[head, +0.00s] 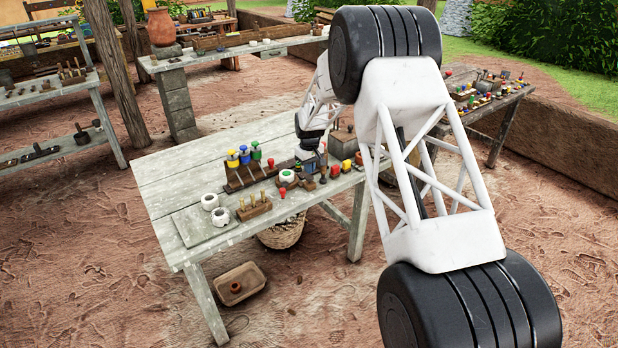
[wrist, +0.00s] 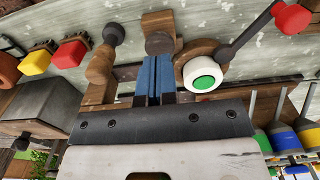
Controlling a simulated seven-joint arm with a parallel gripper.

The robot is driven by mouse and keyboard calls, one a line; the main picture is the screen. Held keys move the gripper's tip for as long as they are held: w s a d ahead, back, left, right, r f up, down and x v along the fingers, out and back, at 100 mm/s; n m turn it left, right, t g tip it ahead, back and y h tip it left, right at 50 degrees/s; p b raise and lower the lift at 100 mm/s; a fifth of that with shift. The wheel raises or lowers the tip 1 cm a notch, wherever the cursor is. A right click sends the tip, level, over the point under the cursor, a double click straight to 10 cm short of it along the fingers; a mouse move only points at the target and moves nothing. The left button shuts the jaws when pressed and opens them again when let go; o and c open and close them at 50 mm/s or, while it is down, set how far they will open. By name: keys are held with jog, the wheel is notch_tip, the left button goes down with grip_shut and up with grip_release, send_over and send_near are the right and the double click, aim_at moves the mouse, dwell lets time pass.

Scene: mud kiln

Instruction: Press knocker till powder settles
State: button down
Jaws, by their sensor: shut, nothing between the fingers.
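My gripper (wrist: 153,80) has blue fingers pressed together, with nothing between them. In the wrist view the fingertips are close to a wooden block with a grey round end (wrist: 159,43); I cannot tell whether they touch it. To the left is a wooden handle with a dark ball end (wrist: 112,35). I cannot tell for certain which of these is the knocker. To the right is a white ring with a green centre (wrist: 203,79), which also shows in the head view (head: 287,175). No powder can be made out. In the head view my arm partly hides the gripper's surroundings.
A lever with a red knob (wrist: 292,18) is beside the green-centred ring. A rack of yellow, blue and green-topped tools (head: 244,158) stands on the grey table (head: 175,175). White round pots (head: 210,201) are at the table's left, where the top is mostly bare. A grey box (wrist: 40,105) is at the wrist view's left.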

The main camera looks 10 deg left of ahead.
aim_at(309, 177)
jog(key=shift+f, duration=1.7)
jog(key=shift+r, duration=3.7)
